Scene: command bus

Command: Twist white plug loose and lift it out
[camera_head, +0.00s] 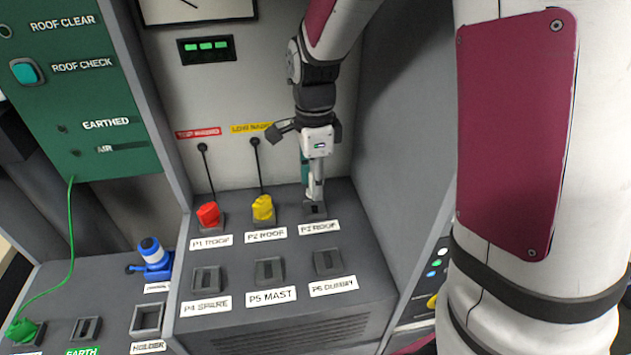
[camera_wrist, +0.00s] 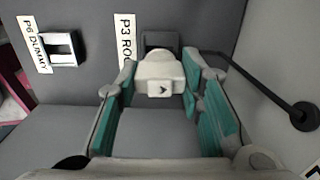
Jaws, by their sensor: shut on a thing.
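The white plug (camera_wrist: 160,72) sits between my fingertips in the wrist view, with a small dark arrow mark on its face. It is at the P3 ROOF socket (camera_wrist: 158,40), whose dark frame shows just beyond it. My gripper (camera_head: 314,188) points down over that socket in the head view and is shut on the plug, teal pads on either side. The plug is mostly hidden by the fingers in the head view. I cannot tell how deep it sits in the socket or how far it is turned.
A yellow plug (camera_head: 262,208) stands close to the left in P2 ROOF, and a red plug (camera_head: 208,215) in P1 ROOF. A black lead (camera_wrist: 258,76) runs beside my right finger. Empty sockets lie in front, including P6 DUMMY (camera_head: 328,263). A grey wall rises at right.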

